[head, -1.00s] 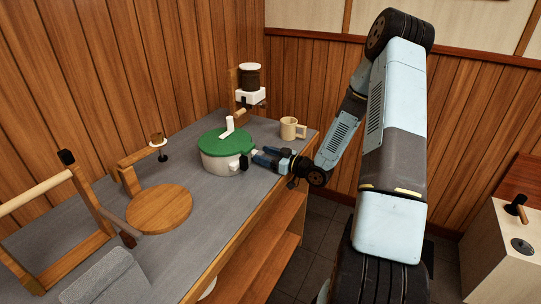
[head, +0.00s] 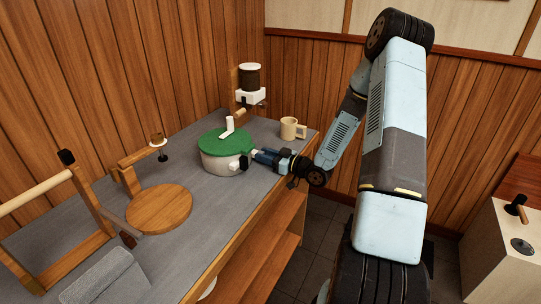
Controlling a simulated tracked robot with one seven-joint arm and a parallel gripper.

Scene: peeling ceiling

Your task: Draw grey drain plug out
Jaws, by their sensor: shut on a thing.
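A white pot (head: 216,164) with a green lid (head: 222,142) and a white upright handle stands on the grey worktop. A small dark and white fitting (head: 239,165) sticks out of its side, facing my arm. My gripper (head: 252,156) reaches in from the right, low and roughly level, with its tips at the pot's right side beside this fitting. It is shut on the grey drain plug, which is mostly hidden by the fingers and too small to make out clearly. I cannot tell how far the plug sits in the pot wall.
A beige mug (head: 289,129) stands behind my gripper. A dispenser (head: 249,88) is on the back wall. A round wooden board (head: 160,209), a wooden arm with a small cup (head: 157,141) and a wooden frame (head: 70,262) are to the left. The worktop's front edge runs below my gripper.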

